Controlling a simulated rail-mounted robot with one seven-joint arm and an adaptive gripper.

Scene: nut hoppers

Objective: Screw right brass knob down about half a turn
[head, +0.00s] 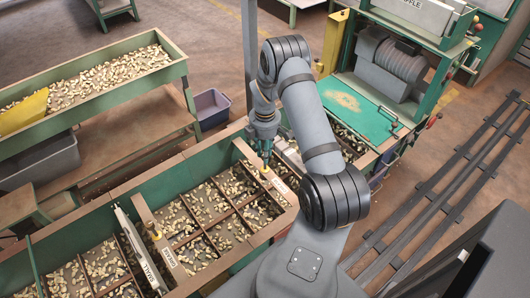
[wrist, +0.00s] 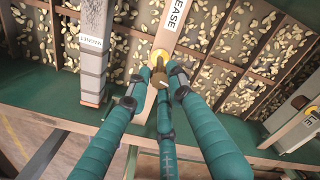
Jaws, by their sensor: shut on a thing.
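The right brass knob (head: 265,170) sits on a wooden bar across the long green hopper, in the head view. In the wrist view its yellow round base (wrist: 159,57) shows at the bar's near part, beside the lettering "EASE". My gripper (head: 265,158) comes down over this knob from above. In the wrist view the teal fingers of my gripper (wrist: 161,80) close in around the knob's brownish stem and are shut on it. The fingertips cover part of the knob. A second brass knob (head: 156,235) stands on the left wooden bar, away from my gripper.
The green hopper (head: 95,211) has dividers and holds many nuts. A grey labelled slat (head: 139,248) lies beside the left bar; another grey slat (wrist: 93,60) is close left of my fingers in the wrist view. A green-topped machine (head: 345,102) stands behind my arm.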

